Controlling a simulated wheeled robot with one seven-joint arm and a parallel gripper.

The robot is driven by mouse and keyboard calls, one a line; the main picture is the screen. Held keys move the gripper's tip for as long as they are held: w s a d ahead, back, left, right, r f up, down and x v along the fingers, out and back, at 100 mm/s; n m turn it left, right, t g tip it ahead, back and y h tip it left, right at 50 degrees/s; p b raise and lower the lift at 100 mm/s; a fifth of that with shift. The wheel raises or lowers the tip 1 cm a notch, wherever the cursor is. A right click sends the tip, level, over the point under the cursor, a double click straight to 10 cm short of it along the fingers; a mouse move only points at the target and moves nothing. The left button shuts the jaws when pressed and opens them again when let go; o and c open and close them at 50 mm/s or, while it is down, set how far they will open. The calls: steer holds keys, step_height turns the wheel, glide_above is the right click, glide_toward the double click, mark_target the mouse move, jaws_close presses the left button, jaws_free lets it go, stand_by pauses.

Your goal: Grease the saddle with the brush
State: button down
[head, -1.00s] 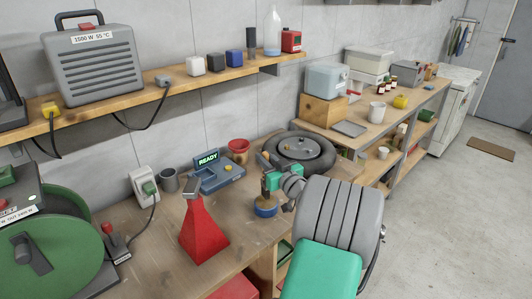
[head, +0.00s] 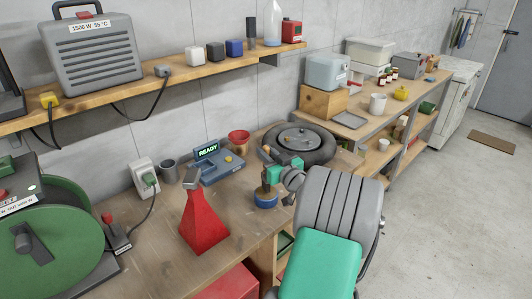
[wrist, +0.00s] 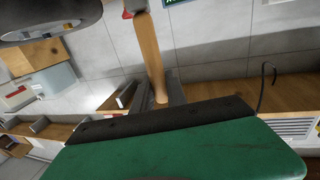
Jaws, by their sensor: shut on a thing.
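I cannot tell whether grease is on the saddle.
A tyre (head: 301,145) lies behind my gripper. A blue-grey device reading READY (head: 216,164), a red cup (head: 238,140) and a dark cup (head: 169,171) stand along the back of the workbench (head: 150,255). A green reel (head: 60,235) is at left.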

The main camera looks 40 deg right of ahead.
steer(key=shift+f+b, duration=0.5)
steer(key=shift+b, duration=0.05)
stand_by(0.8)
steer(key=shift+r+p, duration=1.3)
steer(key=shift+r, duration=2.25)
